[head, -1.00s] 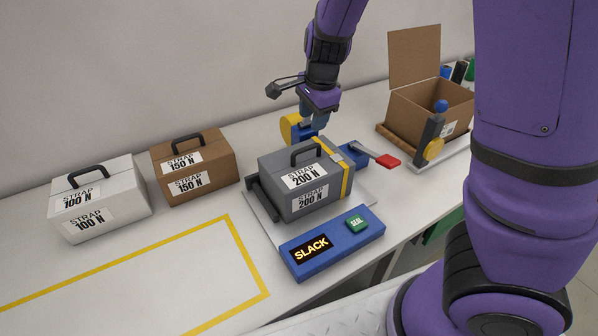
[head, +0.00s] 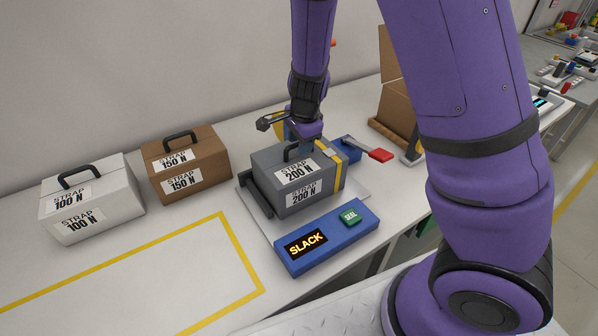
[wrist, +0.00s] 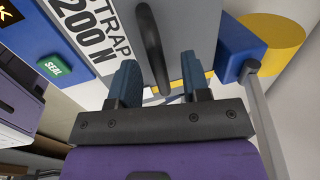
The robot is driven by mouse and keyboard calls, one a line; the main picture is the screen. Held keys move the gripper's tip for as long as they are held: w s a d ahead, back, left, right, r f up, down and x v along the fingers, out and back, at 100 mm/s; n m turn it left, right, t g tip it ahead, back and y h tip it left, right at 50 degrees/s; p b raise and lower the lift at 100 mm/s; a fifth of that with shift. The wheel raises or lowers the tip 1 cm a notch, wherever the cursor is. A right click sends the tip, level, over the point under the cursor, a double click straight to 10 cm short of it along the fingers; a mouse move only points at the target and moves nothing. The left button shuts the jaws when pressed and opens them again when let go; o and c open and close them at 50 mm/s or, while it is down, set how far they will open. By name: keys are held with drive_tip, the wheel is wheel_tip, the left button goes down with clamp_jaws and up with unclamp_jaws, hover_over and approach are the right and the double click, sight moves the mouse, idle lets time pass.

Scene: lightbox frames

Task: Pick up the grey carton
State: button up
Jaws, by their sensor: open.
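The grey carton (head: 270,178) sits on a pale plate of the strapping machine, with a black handle (head: 292,151) on top and "STRAP 200 N" labels. A yellow strap (head: 338,171) runs around its right end. My gripper (head: 305,143) is over the back right part of the carton's top, and it partly hides the handle. In the wrist view my gripper (wrist: 158,85) has its two blue fingers apart, with the black handle (wrist: 152,45) ahead of the gap between them. I see nothing held.
The blue panel (head: 330,240) in front reads SLACK and has a green SEAL button (head: 350,217). A red-tipped lever (head: 380,155) is at the right. A white carton (head: 110,190) and a brown carton (head: 208,160) stand left. The yellow-outlined area (head: 140,280) is empty.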

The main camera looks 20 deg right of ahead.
drive_tip(key=shift+w+f, duration=0.1)
drive_tip(key=shift+f, duration=0.5)
drive_tip(key=shift+c, duration=0.3)
clamp_jaws()
drive_tip(key=shift+r, duration=0.1)
idle(0.6)
